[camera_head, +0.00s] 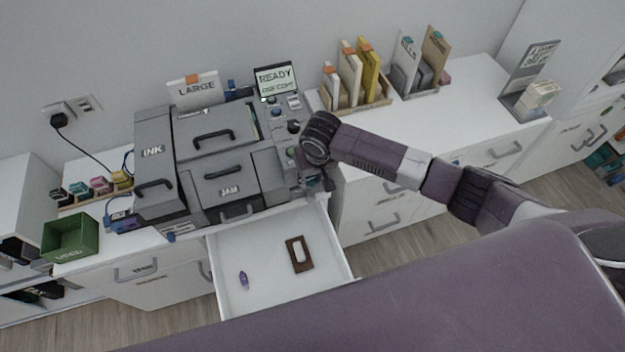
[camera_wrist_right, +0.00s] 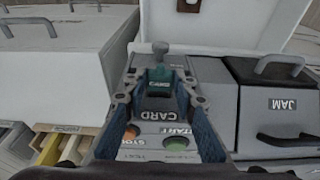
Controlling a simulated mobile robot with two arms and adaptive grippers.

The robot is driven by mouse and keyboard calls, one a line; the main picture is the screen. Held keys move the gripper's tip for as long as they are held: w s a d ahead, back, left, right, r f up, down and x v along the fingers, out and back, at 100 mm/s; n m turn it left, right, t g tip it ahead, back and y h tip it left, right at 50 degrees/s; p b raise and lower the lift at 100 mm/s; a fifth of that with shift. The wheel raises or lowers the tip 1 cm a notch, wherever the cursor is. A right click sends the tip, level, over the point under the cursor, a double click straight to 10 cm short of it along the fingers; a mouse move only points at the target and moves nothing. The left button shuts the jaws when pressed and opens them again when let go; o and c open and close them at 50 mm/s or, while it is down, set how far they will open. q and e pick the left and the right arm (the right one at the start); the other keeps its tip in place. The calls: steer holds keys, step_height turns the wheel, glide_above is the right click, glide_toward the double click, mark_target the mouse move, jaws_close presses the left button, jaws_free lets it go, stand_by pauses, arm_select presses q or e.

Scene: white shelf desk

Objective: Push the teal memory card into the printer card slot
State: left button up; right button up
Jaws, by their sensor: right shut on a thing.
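The grey printer (camera_head: 228,165) stands on the white desk, with its control panel along the right side. In the right wrist view, the teal memory card (camera_wrist_right: 159,76) stands at the slot above the CARD label (camera_wrist_right: 157,114). My right gripper (camera_wrist_right: 158,82) is shut on the card, with one finger on each side. How deep the card sits in the slot cannot be told. In the head view, my right gripper (camera_head: 318,181) is at the panel's front right, and my arm hides the card and slot. My left gripper is not in view.
An open drawer (camera_head: 225,256) below the printer holds a brown frame-like item (camera_head: 291,254) and a small purple item (camera_head: 243,280). A green bin (camera_head: 70,240) stands at the left. File holders (camera_head: 352,104) stand at the right. A READY screen (camera_head: 276,81) stands behind the panel.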

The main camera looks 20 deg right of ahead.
steer(key=shift+w, duration=0.45)
steer(key=o, duration=0.9)
steer(key=v, duration=1.2)
